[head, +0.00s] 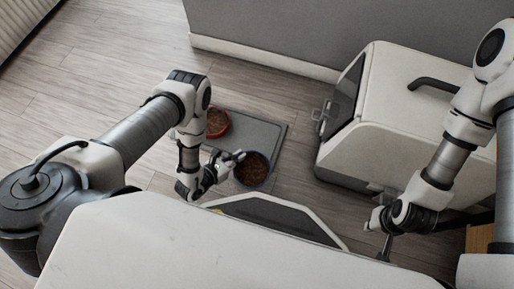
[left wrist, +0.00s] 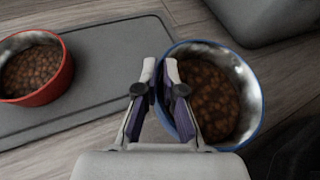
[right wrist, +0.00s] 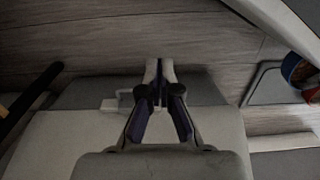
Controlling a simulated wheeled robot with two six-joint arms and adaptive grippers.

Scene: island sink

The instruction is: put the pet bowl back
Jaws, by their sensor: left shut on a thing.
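The blue pet bowl (head: 252,170), steel inside and full of brown kibble, is at the near right corner of the grey mat (head: 262,132). It also shows in the left wrist view (left wrist: 238,80), overlapping the mat's edge. My left gripper (head: 238,156) is shut on its left rim, one finger inside and one outside (left wrist: 160,72). I cannot tell whether the bowl is lifted. A red bowl (head: 217,123) with kibble sits on the mat's left part, also in the left wrist view (left wrist: 38,68). My right gripper (right wrist: 159,68) is shut and empty, away from the bowls.
A white pet carrier (head: 405,100) with a dark door and handle stands right of the mat, by the grey wall (head: 290,30). Wooden floor (head: 110,70) is clear left of the mat. A white and dark body, perhaps my base, lies just below the blue bowl.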

